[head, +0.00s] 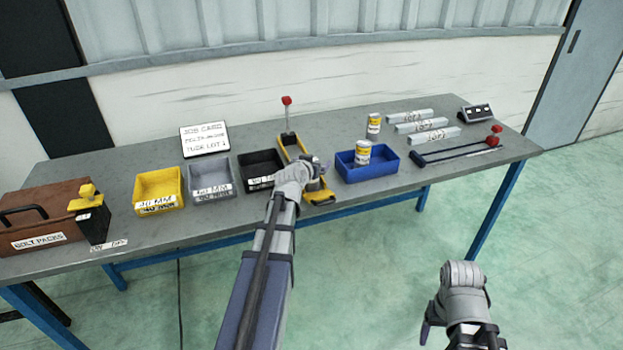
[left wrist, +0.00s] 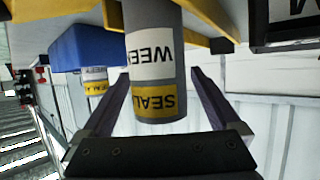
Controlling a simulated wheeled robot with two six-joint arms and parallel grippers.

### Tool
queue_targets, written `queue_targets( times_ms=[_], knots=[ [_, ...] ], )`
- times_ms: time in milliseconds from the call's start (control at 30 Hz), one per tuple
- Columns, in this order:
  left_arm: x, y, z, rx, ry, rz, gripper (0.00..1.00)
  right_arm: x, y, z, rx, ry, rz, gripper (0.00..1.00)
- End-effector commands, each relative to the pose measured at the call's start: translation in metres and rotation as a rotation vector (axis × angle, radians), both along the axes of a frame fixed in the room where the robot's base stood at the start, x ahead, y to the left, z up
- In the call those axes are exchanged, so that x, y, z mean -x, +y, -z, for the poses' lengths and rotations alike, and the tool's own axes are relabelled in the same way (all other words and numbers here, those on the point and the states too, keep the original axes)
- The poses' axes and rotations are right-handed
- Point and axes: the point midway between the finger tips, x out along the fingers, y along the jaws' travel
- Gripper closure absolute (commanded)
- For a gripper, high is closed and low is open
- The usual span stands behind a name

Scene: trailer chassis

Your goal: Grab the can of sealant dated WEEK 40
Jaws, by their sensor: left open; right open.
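A grey can (left wrist: 157,60) with a white label and a yellow band appears upside down in the left wrist view. Its label reads "WEEK" and part of "SEALANT"; the week number cannot be read. My left gripper (head: 320,166) is open, with its fingers (left wrist: 161,78) on either side of this can. In the head view, my gripper hides most or all of that can. Another yellow-banded can (head: 362,154) stands in the blue bin (head: 380,170). A further similar can (head: 373,126) stands on the bench behind it. My right gripper (head: 463,332) is open and empty, away from the bench.
A yellow tray with a red-knobbed lever (head: 287,118) lies by my left gripper. Black (head: 262,167), grey (head: 211,178) and yellow (head: 158,189) bins stand to its left.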

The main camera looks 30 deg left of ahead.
Motion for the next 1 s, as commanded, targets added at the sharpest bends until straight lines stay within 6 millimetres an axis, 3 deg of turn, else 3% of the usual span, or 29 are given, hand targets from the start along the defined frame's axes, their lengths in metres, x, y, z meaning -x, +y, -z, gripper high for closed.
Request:
queue_targets(
  times_ms=[267, 1000],
  knots=[
    [-0.004, 0.001, 0.0014, 0.001, 0.0, 0.0, 0.06, 0.0, 0.0, 0.0014, 0.0, 0.0, 0.0, 0.28],
    [-0.0038, 0.001, 0.0015, 0.001, 0.0, 0.0, 0.89, 0.0, 0.0, 0.0015, 0.0, 0.0, 0.0, 0.28]
  ],
)
